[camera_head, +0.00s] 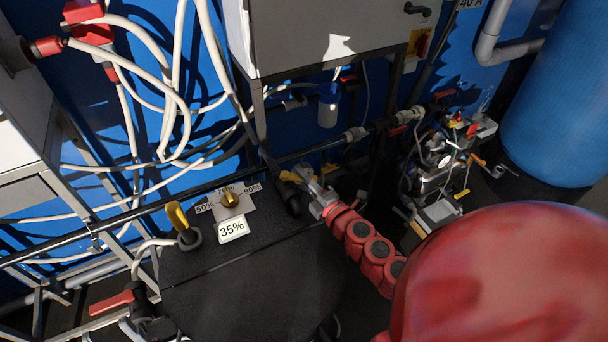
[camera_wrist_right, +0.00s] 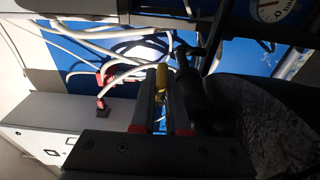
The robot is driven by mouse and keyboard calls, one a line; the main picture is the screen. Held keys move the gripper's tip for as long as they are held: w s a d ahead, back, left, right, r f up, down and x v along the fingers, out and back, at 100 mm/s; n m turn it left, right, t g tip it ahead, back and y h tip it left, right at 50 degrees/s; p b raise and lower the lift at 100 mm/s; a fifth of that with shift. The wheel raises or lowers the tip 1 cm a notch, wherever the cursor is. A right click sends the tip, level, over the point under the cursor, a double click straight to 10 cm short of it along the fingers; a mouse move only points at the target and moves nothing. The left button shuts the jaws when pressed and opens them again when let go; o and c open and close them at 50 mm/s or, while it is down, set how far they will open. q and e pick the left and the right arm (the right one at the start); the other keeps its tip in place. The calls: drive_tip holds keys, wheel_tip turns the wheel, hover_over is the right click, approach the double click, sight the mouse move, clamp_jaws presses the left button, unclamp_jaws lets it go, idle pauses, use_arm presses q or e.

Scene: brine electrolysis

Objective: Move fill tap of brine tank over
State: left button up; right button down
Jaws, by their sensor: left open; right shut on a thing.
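My right gripper (camera_head: 320,201), at the end of the red arm, reaches the pipe area at the rear right of the black tank top (camera_head: 262,275). A yellow tap handle (camera_head: 303,173) is at its fingertips. In the right wrist view the yellow handle (camera_wrist_right: 162,80) shows between the two fingers of the right gripper (camera_wrist_right: 166,100), which is shut on it. The tap's body is mostly hidden or in shadow. A yellow dial (camera_head: 230,198) with 50%, 70% and 90% marks and a 35% sign (camera_head: 233,228) sits on the tank top. My left gripper is not in view.
Another yellow handle (camera_head: 179,218) stands left of the dial. A red-handled valve (camera_head: 112,302) is at the lower left. A black pipe (camera_head: 140,214) runs behind the tank. A grey cabinet (camera_head: 330,38) hangs above. White hoses (camera_head: 174,90) loop at the left. A blue tank (camera_head: 553,95) stands right.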

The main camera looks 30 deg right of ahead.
drive_tip(key=shift+s+a+f+m+h, duration=0.1)
drive_tip(key=shift+s+a+m+h, duration=0.1)
drive_tip(key=shift+m+h, duration=0.7)
drive_tip(key=shift+h, duration=0.3)
drive_tip(key=c, duration=0.9)
unclamp_jaws()
drive_tip(key=shift+s, duration=0.1)
